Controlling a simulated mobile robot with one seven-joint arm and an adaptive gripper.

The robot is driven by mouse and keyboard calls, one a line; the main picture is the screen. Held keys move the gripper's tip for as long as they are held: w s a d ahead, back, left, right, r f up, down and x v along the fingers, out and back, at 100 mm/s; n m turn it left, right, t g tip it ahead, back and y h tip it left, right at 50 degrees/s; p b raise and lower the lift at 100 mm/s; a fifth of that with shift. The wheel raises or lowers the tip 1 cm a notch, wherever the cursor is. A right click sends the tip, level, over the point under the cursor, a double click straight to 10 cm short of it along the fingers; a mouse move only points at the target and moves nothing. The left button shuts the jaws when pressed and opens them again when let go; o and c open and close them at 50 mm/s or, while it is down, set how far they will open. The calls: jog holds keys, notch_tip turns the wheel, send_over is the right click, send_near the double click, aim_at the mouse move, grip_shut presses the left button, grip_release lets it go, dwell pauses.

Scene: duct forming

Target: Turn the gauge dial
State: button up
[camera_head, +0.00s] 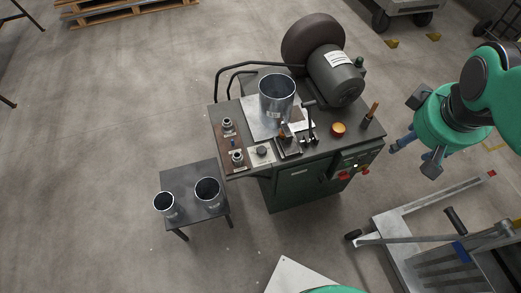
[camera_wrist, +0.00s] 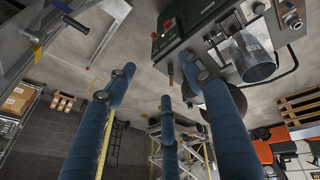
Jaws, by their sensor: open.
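The green machine (camera_head: 312,181) stands right of centre in the head view. On its front-left top, a small dark round dial (camera_head: 263,151) sits on a pale square plate; it looks like the gauge dial, though its markings are too small to read. My gripper (camera_head: 408,142) is to the right of the machine, apart from it and well away from the dial. Its three blue fingers are spread open and empty. In the wrist view, my gripper (camera_wrist: 161,76) shows its fingers apart, with the machine (camera_wrist: 190,25) beyond them at the top.
A metal cylinder (camera_head: 276,101), an orange knob (camera_head: 338,129), small levers and a large motor (camera_head: 337,75) crowd the machine top. A low table (camera_head: 188,176) with two metal cups stands left. A grey cart (camera_head: 440,240) is at lower right. Floor is open at left.

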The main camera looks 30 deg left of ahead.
jog(key=w+a+f+n, duration=0.5)
jog(key=a, duration=0.3)
jog(key=n+h+b, duration=0.1)
jog(key=n+b, duration=0.2)
jog(key=n, duration=1.6)
send_over(261, 150)
jog(key=s+a, duration=0.2)
jog(key=s, duration=0.3)
notch_tip(261, 150, down, 28)
jog(key=shift+s, duration=0.15)
jog(key=shift+d+f, duration=0.1)
jog(key=b+x, duration=0.1)
jog(key=x, duration=0.5)
jog(key=b+x, duration=0.2)
jog(key=x, duration=0.5)
jog(key=shift+d+f, duration=0.25)
jog(key=c, duration=1.1)
